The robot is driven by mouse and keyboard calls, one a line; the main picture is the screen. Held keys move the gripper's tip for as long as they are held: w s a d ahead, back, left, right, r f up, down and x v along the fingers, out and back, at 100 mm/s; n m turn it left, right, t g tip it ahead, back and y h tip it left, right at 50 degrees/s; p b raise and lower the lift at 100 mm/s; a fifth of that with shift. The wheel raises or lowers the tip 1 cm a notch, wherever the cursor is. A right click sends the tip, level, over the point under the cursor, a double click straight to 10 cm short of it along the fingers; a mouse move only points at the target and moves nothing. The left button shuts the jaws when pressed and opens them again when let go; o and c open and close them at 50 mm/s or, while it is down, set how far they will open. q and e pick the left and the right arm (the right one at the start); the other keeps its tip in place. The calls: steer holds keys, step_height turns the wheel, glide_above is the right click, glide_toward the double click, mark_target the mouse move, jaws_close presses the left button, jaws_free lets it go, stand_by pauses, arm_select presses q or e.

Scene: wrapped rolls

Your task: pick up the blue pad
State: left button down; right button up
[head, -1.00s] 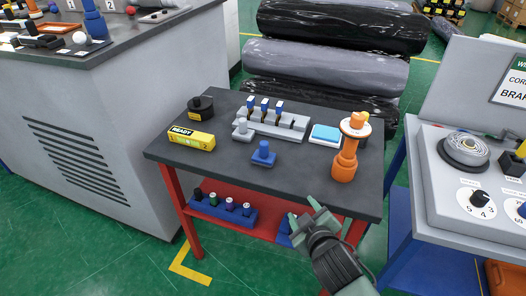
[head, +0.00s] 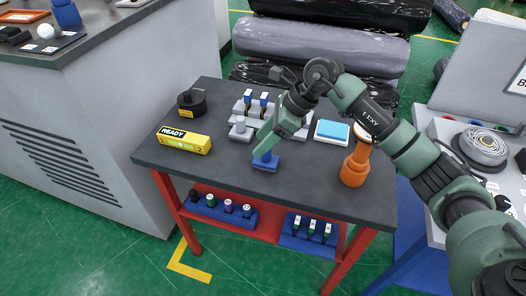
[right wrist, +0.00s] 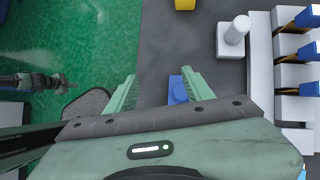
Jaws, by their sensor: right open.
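The blue pad (head: 332,131) is light blue and lies flat in a white holder on the dark tabletop, right of my right gripper. My right gripper (head: 264,140) is open and points down over the table, left of the pad and apart from it. A dark blue block with a knob (head: 265,164) is just below its fingers. In the right wrist view the open gripper (right wrist: 158,76) has a dark blue knob (right wrist: 178,90) showing near one finger, with nothing gripped. My left gripper is not in view.
A grey rack (head: 243,108) with blue-topped pieces stands behind the gripper, partly hidden by it. An orange bottle-like thing (head: 355,168) stands close in front of the pad. A yellow READY box (head: 184,140) and a black round part (head: 192,102) are on the left. The table's front is clear.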

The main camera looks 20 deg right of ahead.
mark_target(266, 156)
steer(key=d, duration=0.1)
steer(key=d+h, duration=0.1)
steer(key=d, duration=0.1)
steer(key=d+h, duration=0.1)
steer(key=shift+w+d+f, duration=0.3)
steer(key=shift+w, duration=0.1)
steer(key=p+x, duration=0.1)
steer(key=x, duration=0.2)
steer(key=p+x, duration=0.2)
steer(key=x, duration=0.1)
steer(key=shift+a, duration=0.45)
steer(key=shift+w+f, duration=0.1)
steer(key=shift+f, duration=0.25)
jaws_close()
